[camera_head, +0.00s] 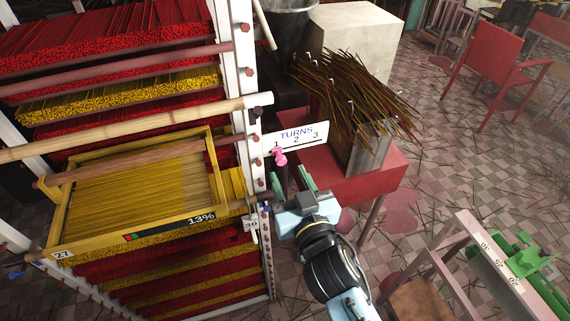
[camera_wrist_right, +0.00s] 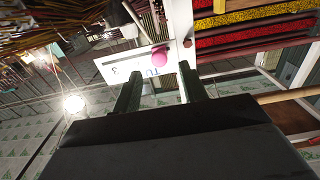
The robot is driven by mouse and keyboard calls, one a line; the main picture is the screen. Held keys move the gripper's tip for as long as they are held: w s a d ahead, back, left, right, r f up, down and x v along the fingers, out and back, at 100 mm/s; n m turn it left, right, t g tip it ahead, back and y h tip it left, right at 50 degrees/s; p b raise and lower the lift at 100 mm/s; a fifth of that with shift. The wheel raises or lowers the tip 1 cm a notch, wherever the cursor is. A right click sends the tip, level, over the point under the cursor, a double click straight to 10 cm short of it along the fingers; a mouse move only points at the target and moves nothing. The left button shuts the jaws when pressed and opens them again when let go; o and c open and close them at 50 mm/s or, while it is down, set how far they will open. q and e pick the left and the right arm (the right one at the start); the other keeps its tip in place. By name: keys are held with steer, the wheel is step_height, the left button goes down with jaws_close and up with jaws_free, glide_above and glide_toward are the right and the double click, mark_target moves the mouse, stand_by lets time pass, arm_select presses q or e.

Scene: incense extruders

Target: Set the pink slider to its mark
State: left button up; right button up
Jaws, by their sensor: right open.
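The pink slider (camera_head: 279,157) sits at the lower edge of the white scale plate (camera_head: 310,133), which reads TURNS with 1, 2 and 3. The slider is near the 1. My right gripper (camera_head: 290,177) is open and empty just below the slider, its green fingers pointing up toward it. In the right wrist view, the pink slider (camera_wrist_right: 160,57) shows as a round knob past the fingertips (camera_wrist_right: 160,82), between their lines. Which number is its mark, I cannot tell. My left gripper is out of view.
A white upright post (camera_head: 236,75) of the incense rack stands left of the plate. A yellow tray (camera_head: 205,215) marked 13% juts out left of my gripper. A red table (camera_head: 360,185) with a bundle of brown sticks (camera_head: 350,95) stands behind the plate. A green device (camera_head: 530,262) is at the lower right.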

mark_target(283, 162)
steer(key=shift+x, duration=1.8)
jaws_close()
